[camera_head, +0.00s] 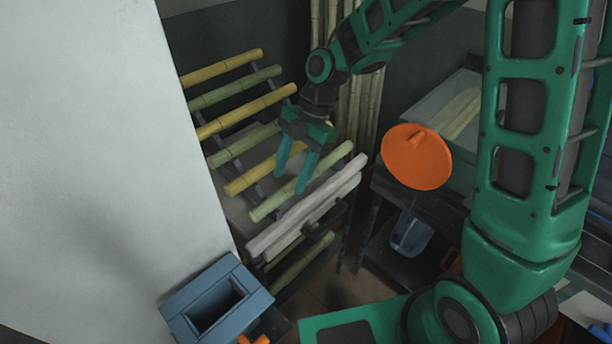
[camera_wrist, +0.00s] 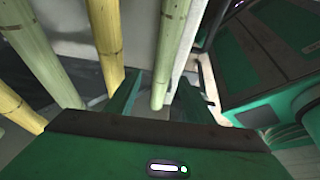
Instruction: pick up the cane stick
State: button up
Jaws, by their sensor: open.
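Several cane sticks, yellow and green, lie tilted one above another on a rack at the left centre of the head view. A pale green cane stick (camera_head: 268,206) is near the lower front of the row. My gripper (camera_head: 291,182) is open, with its fingers pointing down at this stick. In the wrist view a pale green stick (camera_wrist: 170,50) runs down between the two open fingers (camera_wrist: 158,98), with its end showing near them. I cannot tell whether either finger touches it. A yellow stick (camera_wrist: 104,40) lies just left of the fingers.
Pale bars (camera_head: 310,208) run along the rack's front, close to the fingers. A white wall panel (camera_head: 90,150) stands left. A blue box-shaped part (camera_head: 217,305) is at the bottom. An orange disc (camera_head: 416,157) is right of the gripper. Tall canes (camera_head: 362,110) stand behind.

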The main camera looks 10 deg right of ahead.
aim_at(287, 187)
jog(key=shift+x, duration=1.75)
jog(key=shift+s, duration=0.1)
grip_shut()
jog(key=shift+r, duration=0.1)
